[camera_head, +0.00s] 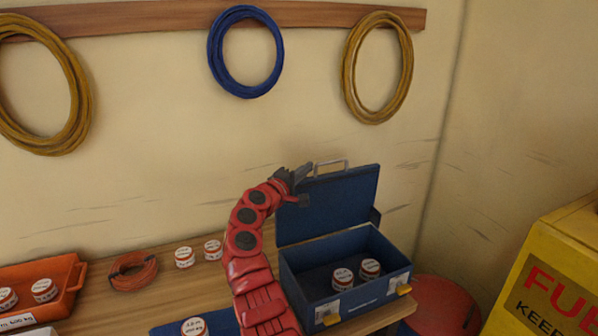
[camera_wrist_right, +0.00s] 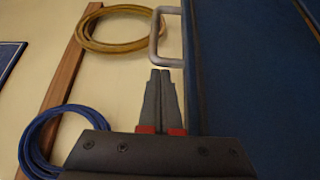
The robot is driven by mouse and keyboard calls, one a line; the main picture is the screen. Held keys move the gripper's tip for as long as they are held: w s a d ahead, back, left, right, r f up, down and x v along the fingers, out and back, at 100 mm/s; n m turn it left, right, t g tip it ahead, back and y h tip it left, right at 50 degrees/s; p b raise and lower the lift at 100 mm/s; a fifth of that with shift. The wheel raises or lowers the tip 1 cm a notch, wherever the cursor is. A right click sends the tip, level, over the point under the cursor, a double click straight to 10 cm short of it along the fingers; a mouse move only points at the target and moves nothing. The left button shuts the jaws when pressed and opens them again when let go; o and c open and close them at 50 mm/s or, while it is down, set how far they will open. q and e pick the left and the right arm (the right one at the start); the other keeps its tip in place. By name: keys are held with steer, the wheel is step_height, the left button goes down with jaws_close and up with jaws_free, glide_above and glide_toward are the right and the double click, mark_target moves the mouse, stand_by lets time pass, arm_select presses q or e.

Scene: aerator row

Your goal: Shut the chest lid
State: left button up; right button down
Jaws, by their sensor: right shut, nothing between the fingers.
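The blue chest (camera_head: 318,300) stands on the right end of the wooden bench, with two white-and-red tins (camera_head: 370,268) inside. Its lid (camera_head: 342,203) stands open, raised at the back near the wall, with a grey handle (camera_head: 331,163) on its top edge. My right gripper (camera_head: 304,170) is shut and empty at the upper left corner of the lid. In the right wrist view the closed fingertips (camera_wrist_right: 159,73) lie beside the lid's edge (camera_wrist_right: 196,90), close to the handle (camera_wrist_right: 157,38). I cannot tell if they touch. My left gripper is not in view.
An orange tray (camera_head: 66,301) with tins, an orange cable coil (camera_head: 133,271) and loose tins (camera_head: 184,257) are on the bench to the left. A yellow fuel cabinet (camera_head: 545,270) and a red drum (camera_head: 440,300) stand right. Cable coils (camera_head: 246,92) hang on the wall.

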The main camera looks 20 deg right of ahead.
steer(key=shift+w+d, duration=0.15)
stand_by(0.3)
steer(key=shift+s+f+m+h+b, duration=0.2)
steer(key=shift+s+m+h+b, duration=0.3)
steer(key=shift+s+b, duration=0.9)
steer(key=s+f+m+g+h+b, duration=0.1)
steer(key=s+f+m+h+b, duration=0.2)
steer(key=s+f+m+b, duration=0.3)
steer(key=s+f+m+g+h+b, duration=0.2)
steer(key=s+f+m+b, duration=0.5)
steer(key=b, duration=1.7)
steer(key=shift+s+f+m+h, duration=0.15)
steer(key=shift+s+f+h, duration=0.2)
steer(key=shift+s+f, duration=1.3)
steer(key=shift+s+f+m+h, duration=0.15)
steer(key=shift+s+f+h, duration=0.25)
steer(key=shift+s, duration=2.3)
steer(key=shift+f+b, duration=0.1)
steer(key=shift+b, duration=0.2)
